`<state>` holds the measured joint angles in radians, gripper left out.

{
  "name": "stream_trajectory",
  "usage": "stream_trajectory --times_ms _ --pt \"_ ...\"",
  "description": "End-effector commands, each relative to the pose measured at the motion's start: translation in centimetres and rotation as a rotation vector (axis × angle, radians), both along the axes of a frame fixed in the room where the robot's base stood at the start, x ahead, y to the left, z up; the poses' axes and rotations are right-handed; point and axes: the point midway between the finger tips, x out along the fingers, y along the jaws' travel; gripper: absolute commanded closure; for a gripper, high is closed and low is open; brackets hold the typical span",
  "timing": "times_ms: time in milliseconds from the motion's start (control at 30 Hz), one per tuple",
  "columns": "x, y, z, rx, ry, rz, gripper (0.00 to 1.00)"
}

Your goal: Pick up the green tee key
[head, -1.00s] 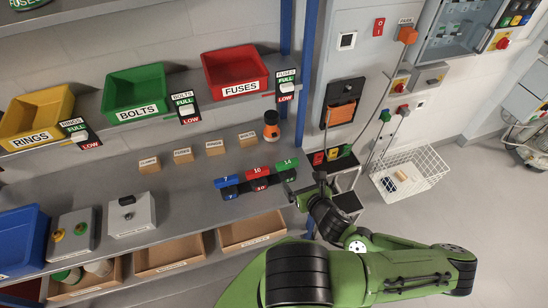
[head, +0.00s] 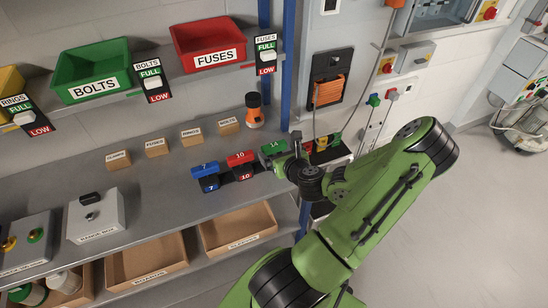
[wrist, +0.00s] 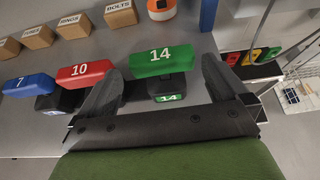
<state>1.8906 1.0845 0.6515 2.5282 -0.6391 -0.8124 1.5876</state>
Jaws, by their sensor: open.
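The green tee key (wrist: 165,60), marked 14, stands in a dark holder (wrist: 172,85) with a green 14 label on the metal shelf. It also shows in the head view (head: 272,148), partly hidden by my gripper (head: 287,153). In the wrist view my gripper (wrist: 155,85) is open, with one finger to the left and one to the right of the green key. The key's bar lies near the fingertips. I cannot tell whether either finger touches it. The red key (wrist: 86,74), marked 10, and the blue key (wrist: 28,86), marked 7, stand to the left.
Several small labelled blocks (head: 192,137) and an orange-and-black bottle (head: 254,112) stand behind the keys. A blue post (head: 282,90) rises at the shelf's right end. Red (head: 207,45) and green bins (head: 92,72) sit above.

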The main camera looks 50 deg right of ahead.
Motion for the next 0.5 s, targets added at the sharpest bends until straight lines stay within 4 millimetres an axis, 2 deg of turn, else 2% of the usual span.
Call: stream_trajectory --times_ms 33,167,333,500 --pt "0.7 -0.3 -0.7 -0.006 0.002 0.005 0.0" --pt "1.7 -1.0 -0.9 -0.002 -0.002 0.003 0.0" --pt "4.1 -2.6 -2.1 -0.003 -0.004 0.003 0.0" --pt "5.1 -3.2 -2.7 -0.001 -0.003 0.0 0.0"
